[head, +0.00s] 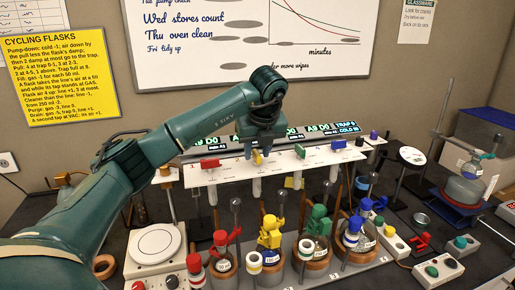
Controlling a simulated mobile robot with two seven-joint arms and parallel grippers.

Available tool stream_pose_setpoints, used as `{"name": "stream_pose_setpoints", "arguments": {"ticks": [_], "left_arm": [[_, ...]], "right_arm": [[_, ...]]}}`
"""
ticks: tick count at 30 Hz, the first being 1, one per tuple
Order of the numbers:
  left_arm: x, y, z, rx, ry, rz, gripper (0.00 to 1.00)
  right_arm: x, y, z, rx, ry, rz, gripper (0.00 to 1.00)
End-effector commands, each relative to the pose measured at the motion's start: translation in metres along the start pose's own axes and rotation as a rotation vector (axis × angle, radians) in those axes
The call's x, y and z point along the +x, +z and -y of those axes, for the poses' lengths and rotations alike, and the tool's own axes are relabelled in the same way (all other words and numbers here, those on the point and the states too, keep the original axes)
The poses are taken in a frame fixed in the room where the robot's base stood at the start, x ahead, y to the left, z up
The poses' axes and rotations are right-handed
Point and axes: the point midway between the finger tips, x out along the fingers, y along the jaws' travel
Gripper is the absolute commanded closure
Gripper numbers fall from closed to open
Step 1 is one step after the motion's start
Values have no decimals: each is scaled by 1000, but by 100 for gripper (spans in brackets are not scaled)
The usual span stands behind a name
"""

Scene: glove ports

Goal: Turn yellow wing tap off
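The yellow wing tap (257,158) sits on the white rail (228,175), between a red wing tap (210,163) on its left and a green one (300,151) on its right. My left gripper (261,152) points down at the yellow tap from above, with its fingers around or just in front of it. The fingers partly hide the tap. I cannot tell whether they touch it. The yellow wing looks narrow and upright here, while the red wing lies broad along the rail. My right gripper is not in view.
Flasks with yellow (270,232), green (318,226) and blue fittings stand in front of the rail. A display strip (312,133) runs behind it. A white hotplate (156,245) stands at left.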

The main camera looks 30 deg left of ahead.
Motion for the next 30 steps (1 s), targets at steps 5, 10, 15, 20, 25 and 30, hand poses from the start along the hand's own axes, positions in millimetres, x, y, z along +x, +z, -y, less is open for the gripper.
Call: {"name": "stream_pose_setpoints", "arguments": {"ticks": [5,10,15,20,25,30], "left_arm": [[0,0,0,0,0,0,66],[0,0,0,0,0,0,78],[0,0,0,-1,0,0,92],[0,0,0,0,0,-1,100],[0,0,0,1,0,0,100],[0,0,0,24,-10,-1,100]], "right_arm": [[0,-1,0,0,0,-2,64],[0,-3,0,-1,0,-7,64],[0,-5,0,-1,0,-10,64],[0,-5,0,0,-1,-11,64],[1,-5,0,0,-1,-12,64],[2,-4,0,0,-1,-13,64]]}}
